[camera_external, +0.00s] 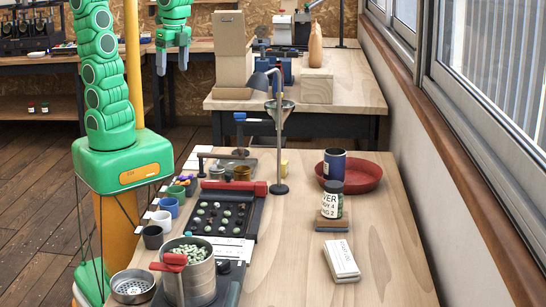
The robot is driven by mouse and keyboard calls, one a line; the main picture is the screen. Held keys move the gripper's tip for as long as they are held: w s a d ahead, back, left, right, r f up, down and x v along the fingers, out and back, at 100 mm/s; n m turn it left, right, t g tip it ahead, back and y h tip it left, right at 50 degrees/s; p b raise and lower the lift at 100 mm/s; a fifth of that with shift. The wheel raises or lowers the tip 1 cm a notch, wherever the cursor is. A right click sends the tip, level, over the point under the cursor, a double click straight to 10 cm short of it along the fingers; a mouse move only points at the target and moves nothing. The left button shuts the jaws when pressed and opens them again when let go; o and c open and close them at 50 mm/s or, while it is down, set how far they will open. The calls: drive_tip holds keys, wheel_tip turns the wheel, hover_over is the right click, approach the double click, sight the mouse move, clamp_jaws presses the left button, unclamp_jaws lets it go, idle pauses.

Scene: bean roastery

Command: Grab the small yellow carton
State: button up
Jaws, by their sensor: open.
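A small yellow block (284,167), which looks like the small yellow carton, stands on the near wooden table, just behind the lamp's pole. The pole and base hide part of it. My gripper (172,65) hangs high at the upper left, pointing down with its two grey fingers apart and nothing between them. It is well above and to the left of the yellow carton in the picture, and apart from it.
A desk lamp (279,130) stands close in front of the carton. A black tray (245,228) of green beans, a steel pot (200,280), a jar (332,199), a dark blue can (335,164) and a red dish (368,177) surround it. The table's front right is mostly clear.

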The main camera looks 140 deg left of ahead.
drive_tip(key=w+a+n, duration=0.1)
drive_tip(key=w+a, duration=0.3)
drive_tip(key=a, duration=0.4)
drive_tip(key=w+a+n, duration=0.1)
drive_tip(key=w+a, duration=0.2)
drive_tip(key=a, duration=0.5)
drive_tip(key=n+t, duration=0.1)
drive_tip(key=n, duration=0.2)
hover_over(283, 162)
wheel_tip(283, 162, down, 3)
drive_tip(key=f, duration=2.9)
drive_tip(key=shift+w+d+f, duration=0.2)
drive_tip(key=shift+d+f, duration=0.1)
drive_tip(key=shift+d, duration=0.05)
drive_tip(key=shift+s+a+f, duration=0.1)
drive_tip(key=shift+a+f, duration=0.1)
drive_tip(key=shift+f, duration=1.45)
drive_tip(key=shift+s+a+f, duration=0.1)
drive_tip(key=shift+a+f, duration=0.05)
drive_tip(key=shift+f, duration=1.45)
drive_tip(key=c, duration=1)
drive_tip(key=shift+c, duration=0.2)
drive_tip(key=shift+r, duration=0.1)
